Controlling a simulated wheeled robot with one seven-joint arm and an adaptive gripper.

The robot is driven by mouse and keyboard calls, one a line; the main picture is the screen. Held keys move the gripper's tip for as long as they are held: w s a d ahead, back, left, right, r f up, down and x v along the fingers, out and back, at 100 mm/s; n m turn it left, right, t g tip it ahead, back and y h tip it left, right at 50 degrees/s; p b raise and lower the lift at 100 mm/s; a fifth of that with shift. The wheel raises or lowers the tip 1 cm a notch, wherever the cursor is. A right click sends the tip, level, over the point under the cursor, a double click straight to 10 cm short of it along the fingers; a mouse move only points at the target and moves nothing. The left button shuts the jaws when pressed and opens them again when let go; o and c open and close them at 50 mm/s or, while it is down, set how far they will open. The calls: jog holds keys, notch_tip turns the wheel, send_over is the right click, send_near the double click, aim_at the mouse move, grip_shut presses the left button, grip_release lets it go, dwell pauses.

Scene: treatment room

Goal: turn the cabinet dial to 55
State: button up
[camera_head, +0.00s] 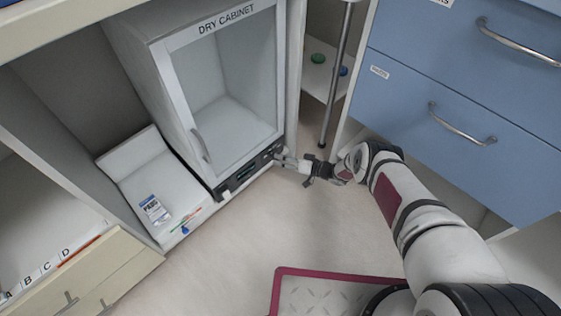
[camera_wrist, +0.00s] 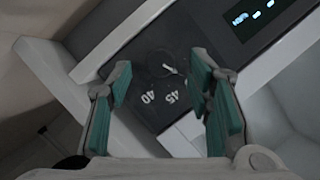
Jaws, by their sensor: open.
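The dry cabinet (camera_head: 178,75) is white with a glass door, and a dark control panel (camera_head: 236,176) runs along its base. In the wrist view the dark round dial (camera_wrist: 160,62) sits on the panel, with a short pale mark at its lower right. My gripper (camera_head: 285,160) is at the panel's right end. In the wrist view its green-padded fingers (camera_wrist: 162,78) are open, one on each side of the dial, with nothing between them. Contact cannot be told.
A lit display (camera_wrist: 255,15) is beside the dial. A white tray (camera_head: 190,187) with a labelled packet (camera_head: 154,209) lies left of the cabinet. Blue drawers (camera_head: 450,110) with metal handles and a metal pole (camera_head: 337,75) stand to the right.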

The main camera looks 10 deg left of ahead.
jog(key=shift+x, duration=1)
grip_shut()
jog(key=shift+s, duration=0.1)
jog(key=shift+s+a+r+n+t+h, duration=0.1)
jog(key=shift+n+t+h, duration=0.55)
jog(key=shift+n, duration=0.7)
jog(key=shift+s+a+n+t+h, duration=0.1)
jog(key=shift+n+t+h, duration=0.55)
jog(key=shift+n, duration=0.7)
